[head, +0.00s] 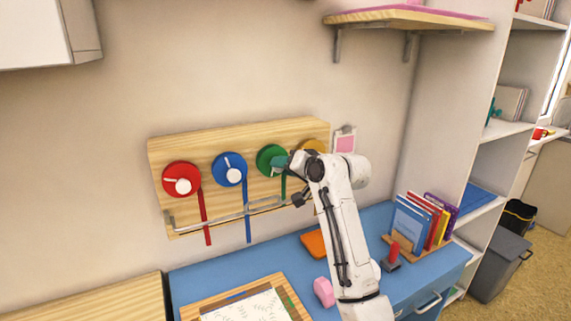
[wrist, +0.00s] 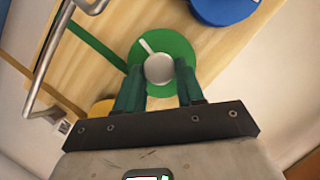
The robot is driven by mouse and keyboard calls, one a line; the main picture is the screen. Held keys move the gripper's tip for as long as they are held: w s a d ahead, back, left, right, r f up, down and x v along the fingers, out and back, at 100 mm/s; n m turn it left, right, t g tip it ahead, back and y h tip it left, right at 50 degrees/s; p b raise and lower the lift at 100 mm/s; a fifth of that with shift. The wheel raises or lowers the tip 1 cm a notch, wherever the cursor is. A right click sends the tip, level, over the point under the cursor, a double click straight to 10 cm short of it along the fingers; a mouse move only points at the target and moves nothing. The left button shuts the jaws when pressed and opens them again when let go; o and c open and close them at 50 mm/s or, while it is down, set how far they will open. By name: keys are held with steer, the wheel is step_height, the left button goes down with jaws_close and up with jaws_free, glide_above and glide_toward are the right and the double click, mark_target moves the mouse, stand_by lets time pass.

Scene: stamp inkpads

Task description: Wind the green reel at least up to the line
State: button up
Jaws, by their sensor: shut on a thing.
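The green reel (head: 267,157) is a round disc on the wooden wall board, third from the left. The wrist view shows its grey round knob (wrist: 158,69) with a white pointer aimed to the upper left. My gripper (wrist: 159,72) has its two green fingers closed on either side of this knob. In the head view my gripper (head: 282,164) covers the reel's right side. The green strap (head: 283,189) hangs down from the reel toward the metal rail; its lower end is hard to make out. I cannot clearly tell the line.
Red (head: 182,180), blue (head: 229,169) and yellow (head: 312,146) reels share the board (head: 250,140). A metal rail (head: 225,211) runs along its lower edge. Below, the blue desk (head: 375,225) holds an orange item (head: 314,243), a pink item (head: 324,292) and books (head: 420,222).

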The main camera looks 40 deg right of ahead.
steer(key=shift+a+n+g+h, duration=0.15)
steer(key=shift+n+g+h, duration=0.2)
steer(key=shift+n, duration=0.25)
steer(key=shift+p, duration=0.3)
steer(key=shift+f, duration=0.1)
steer(key=o, duration=1)
steer(key=shift+o, duration=0.2)
steer(key=b+v, duration=0.2)
steer(key=v, duration=0.8)
steer(key=shift+s, duration=0.35)
